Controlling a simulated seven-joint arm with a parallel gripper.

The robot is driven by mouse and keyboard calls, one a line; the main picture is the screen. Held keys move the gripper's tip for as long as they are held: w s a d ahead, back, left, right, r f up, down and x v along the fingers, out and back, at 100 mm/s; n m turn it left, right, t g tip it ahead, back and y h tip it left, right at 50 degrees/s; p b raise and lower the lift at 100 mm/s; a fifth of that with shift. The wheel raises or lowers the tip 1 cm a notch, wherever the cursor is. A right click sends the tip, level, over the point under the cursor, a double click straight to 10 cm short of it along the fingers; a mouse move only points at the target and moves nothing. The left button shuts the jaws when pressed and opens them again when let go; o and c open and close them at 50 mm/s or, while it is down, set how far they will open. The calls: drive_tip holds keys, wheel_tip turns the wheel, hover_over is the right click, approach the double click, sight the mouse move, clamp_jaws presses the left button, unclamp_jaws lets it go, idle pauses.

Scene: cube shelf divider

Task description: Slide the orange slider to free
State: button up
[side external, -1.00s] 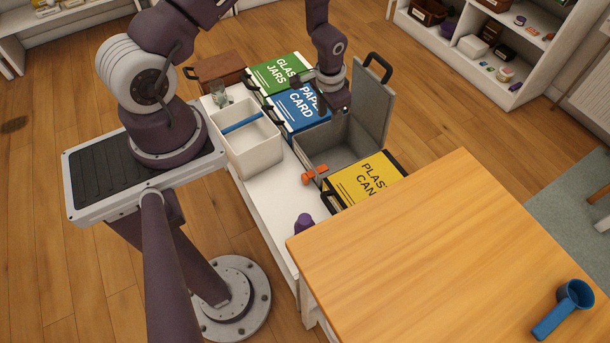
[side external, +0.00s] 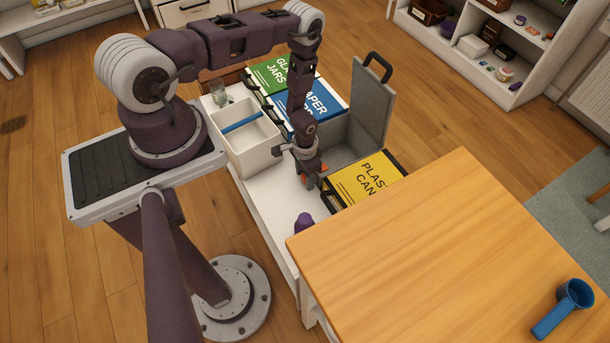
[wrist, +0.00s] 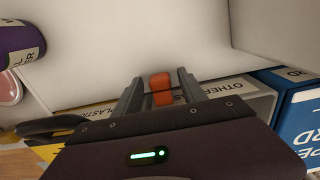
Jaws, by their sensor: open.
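The orange slider (wrist: 161,88) shows in the wrist view between the two fingers of my gripper (wrist: 158,92). The fingers are apart, one on each side of it; I cannot tell whether either touches it. In the side view my gripper (side external: 308,181) points down at the front of the open grey bin and hides most of the slider, with only bits of orange (side external: 322,168) showing.
The grey bin's lid (side external: 372,105) stands raised. A yellow bin (side external: 366,180) is beside it, with blue (side external: 318,103) and green (side external: 275,73) bins behind. A white divided box (side external: 250,150) stands left. A purple object (side external: 304,223) stands near the wooden table (side external: 450,240).

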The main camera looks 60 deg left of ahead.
clamp_jaws()
idle(1.3)
